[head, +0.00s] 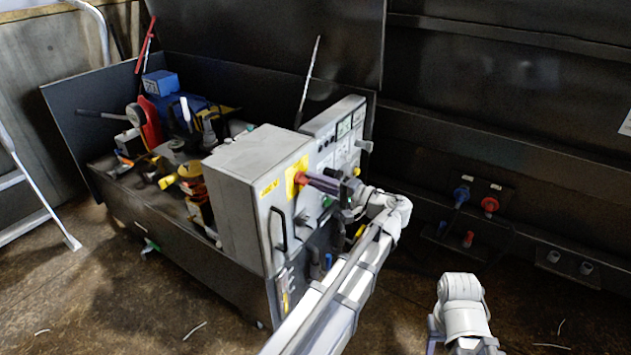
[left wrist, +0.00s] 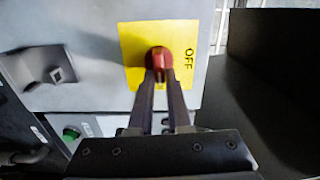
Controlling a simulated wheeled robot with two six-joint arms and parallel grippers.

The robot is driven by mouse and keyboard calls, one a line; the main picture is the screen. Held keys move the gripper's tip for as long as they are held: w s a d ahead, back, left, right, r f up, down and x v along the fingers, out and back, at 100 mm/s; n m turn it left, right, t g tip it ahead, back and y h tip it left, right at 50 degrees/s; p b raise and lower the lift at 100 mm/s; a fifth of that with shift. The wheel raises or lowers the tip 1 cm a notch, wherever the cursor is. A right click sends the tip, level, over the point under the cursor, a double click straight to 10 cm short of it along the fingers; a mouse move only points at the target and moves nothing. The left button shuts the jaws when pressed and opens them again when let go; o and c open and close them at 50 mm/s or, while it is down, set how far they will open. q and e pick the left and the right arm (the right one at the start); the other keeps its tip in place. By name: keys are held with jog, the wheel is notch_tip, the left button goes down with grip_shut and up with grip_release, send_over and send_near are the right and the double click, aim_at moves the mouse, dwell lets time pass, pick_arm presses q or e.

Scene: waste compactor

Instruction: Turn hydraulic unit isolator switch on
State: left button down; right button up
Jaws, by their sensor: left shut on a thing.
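The isolator switch is a red rotary knob on a yellow plate (head: 291,184) on the front of a grey cabinet (head: 240,188). In the left wrist view the red knob (left wrist: 161,57) sits in the middle of the yellow plate (left wrist: 135,42), with the word OFF beside it on the right, turned sideways. My left gripper (left wrist: 160,76) is shut on the knob, its two dark fingers close together at the plate. In the head view my left gripper (head: 306,179) reaches the plate from the right. The fingers hide part of the knob. Only part of my right arm shows, lower right.
A black handle (head: 278,228) is on the cabinet front below the plate. A control panel (head: 338,140) stands behind to the right. Hydraulic parts and a red gauge fill the dark tray at left. A green button (left wrist: 70,133) shows lower left in the wrist view. Floor is open in front.

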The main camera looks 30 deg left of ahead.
pick_arm(q)
jog(key=shift+f+m, duration=0.1)
jog(key=shift+m, duration=0.3)
jog(key=c, duration=0.9)
grip_release()
jog(key=shift+o, duration=0.2)
jog(key=d, duration=0.7)
jog(key=shift+s+d, duration=0.3)
jog(key=shift+d, duration=0.1)
